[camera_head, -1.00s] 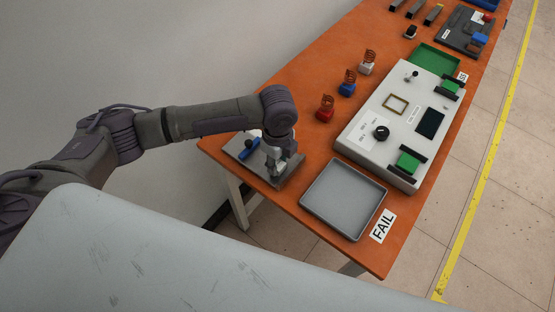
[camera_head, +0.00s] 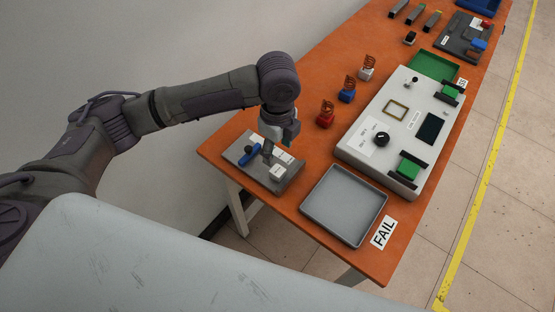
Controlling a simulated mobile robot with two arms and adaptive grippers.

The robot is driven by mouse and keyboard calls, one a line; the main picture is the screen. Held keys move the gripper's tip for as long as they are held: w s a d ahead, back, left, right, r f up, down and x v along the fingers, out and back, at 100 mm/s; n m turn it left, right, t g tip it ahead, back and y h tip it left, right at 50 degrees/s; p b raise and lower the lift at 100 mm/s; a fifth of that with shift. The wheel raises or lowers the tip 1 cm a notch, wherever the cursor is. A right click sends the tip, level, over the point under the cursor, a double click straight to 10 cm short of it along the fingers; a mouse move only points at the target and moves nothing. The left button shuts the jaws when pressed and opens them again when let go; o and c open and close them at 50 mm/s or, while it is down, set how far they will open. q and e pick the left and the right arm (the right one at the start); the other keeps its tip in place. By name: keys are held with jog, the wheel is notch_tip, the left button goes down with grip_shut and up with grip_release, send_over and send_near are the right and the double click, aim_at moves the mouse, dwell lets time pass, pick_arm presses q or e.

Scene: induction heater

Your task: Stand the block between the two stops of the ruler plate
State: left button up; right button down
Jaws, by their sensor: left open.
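A grey plate (camera_head: 240,157), which I take for the ruler plate, lies at the table's near left corner. A blue piece (camera_head: 250,154) and a small dark knob sit on its left part. A narrow dark grey upright piece (camera_head: 267,149) stands near its middle, and a small pale piece (camera_head: 277,173) is at its near edge. I cannot tell for certain which piece is the block or which are the stops. My left gripper (camera_head: 280,139) is open above the plate's far side, partly hidden by its own wrist. My right gripper is not in view.
Red (camera_head: 326,115), blue (camera_head: 347,90) and white (camera_head: 366,68) pieces with copper coils line the table's middle. A green tray (camera_head: 434,66) is farther back.

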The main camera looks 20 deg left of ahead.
pick_arm(q)
notch_tip(320, 180, up, 3)
jog(key=shift+r, duration=0.15)
dwell(0.5)
